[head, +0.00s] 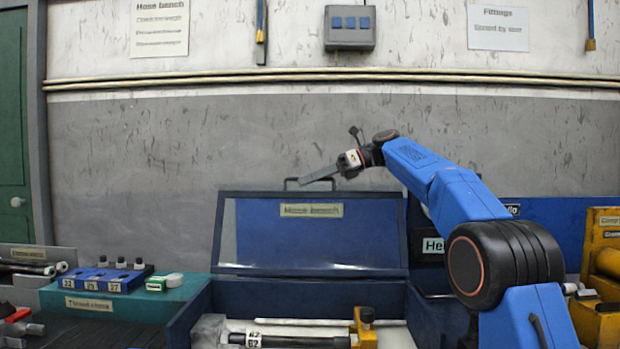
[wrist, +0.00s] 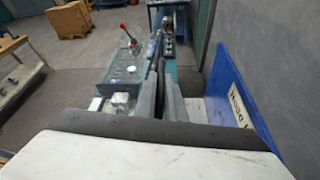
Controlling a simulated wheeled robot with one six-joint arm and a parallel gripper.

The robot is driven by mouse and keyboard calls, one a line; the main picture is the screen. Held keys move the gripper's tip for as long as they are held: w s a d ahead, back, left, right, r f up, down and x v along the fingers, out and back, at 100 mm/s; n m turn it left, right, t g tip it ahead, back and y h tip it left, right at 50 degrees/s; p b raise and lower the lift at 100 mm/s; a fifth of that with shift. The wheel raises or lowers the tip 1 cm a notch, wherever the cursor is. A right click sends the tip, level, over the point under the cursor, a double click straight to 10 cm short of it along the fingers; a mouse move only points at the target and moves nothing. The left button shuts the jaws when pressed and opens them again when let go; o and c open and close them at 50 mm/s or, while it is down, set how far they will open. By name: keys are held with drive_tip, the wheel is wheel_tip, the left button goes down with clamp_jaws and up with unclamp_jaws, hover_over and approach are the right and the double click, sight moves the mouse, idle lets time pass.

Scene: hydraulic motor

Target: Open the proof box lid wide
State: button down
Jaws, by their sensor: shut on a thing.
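The proof box (head: 290,297) is a dark blue case in the middle of the bench in the head view. Its lid (head: 375,232) stands raised at the back, its blue inner face and "Hose bench" label towards me. A thin handle (head: 287,184) sticks up from the lid's top edge. My gripper (head: 316,177) is at this handle, shut on it; the fingers partly cover it. In the wrist view the gripper's fingers (wrist: 161,85) are close together, and the lid (wrist: 228,82) shows to their right. The exact grip is hidden there.
Inside the box lie a hose (head: 290,341) and a yellow fitting (head: 366,325). A teal case (head: 125,302) with a blue socket rack (head: 100,276) stands left. Yellow bins (head: 598,285) stand right. The grey wall (head: 150,160) is behind the lid.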

drive_tip(key=shift+w+f, duration=0.15)
drive_tip(key=c, duration=1.8)
unclamp_jaws()
drive_tip(key=shift+c, duration=0.2)
drive_tip(key=shift+d, duration=0.1)
